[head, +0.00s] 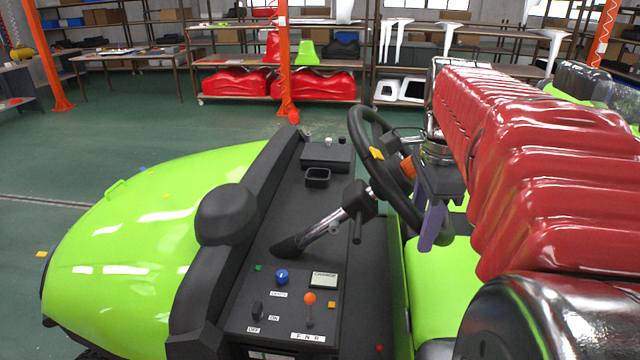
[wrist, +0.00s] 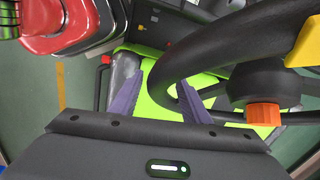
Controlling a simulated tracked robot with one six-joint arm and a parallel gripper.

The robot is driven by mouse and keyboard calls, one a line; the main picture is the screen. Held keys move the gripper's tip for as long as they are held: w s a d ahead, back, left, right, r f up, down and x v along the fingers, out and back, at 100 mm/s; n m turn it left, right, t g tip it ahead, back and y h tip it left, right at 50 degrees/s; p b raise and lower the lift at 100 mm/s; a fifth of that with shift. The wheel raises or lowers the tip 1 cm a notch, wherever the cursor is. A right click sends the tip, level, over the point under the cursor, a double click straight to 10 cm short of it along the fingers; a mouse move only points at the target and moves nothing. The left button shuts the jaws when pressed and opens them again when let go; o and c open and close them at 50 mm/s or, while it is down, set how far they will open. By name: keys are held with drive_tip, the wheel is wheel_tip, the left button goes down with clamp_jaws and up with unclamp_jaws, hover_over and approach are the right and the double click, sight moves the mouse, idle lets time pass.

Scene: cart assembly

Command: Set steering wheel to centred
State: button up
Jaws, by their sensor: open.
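The black steering wheel (head: 362,129) stands tilted on its column in the head view. It has a yellow marker (head: 376,153) on the rim side towards the dashboard and an orange hub piece (head: 408,167). In the wrist view the wheel's rim (wrist: 215,55) curves across the right half, with the yellow marker (wrist: 306,44) at the right edge and the orange hub piece (wrist: 262,114) below it. My gripper (head: 434,238) is at the wheel's right side. Its purple fingers are apart, and the rim shows between them in the wrist view (wrist: 160,84); contact cannot be told.
The black dashboard (head: 290,225) carries a blue knob (head: 282,277), an orange-topped lever (head: 309,299) and a small display (head: 324,280). My red-covered arm fills the right. Shelves with red parts (head: 236,82) stand behind.

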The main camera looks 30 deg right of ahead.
drive_tip(key=shift+f, duration=0.1)
drive_tip(key=shift+c, duration=0.4)
clamp_jaws()
drive_tip(key=shift+d, duration=0.1)
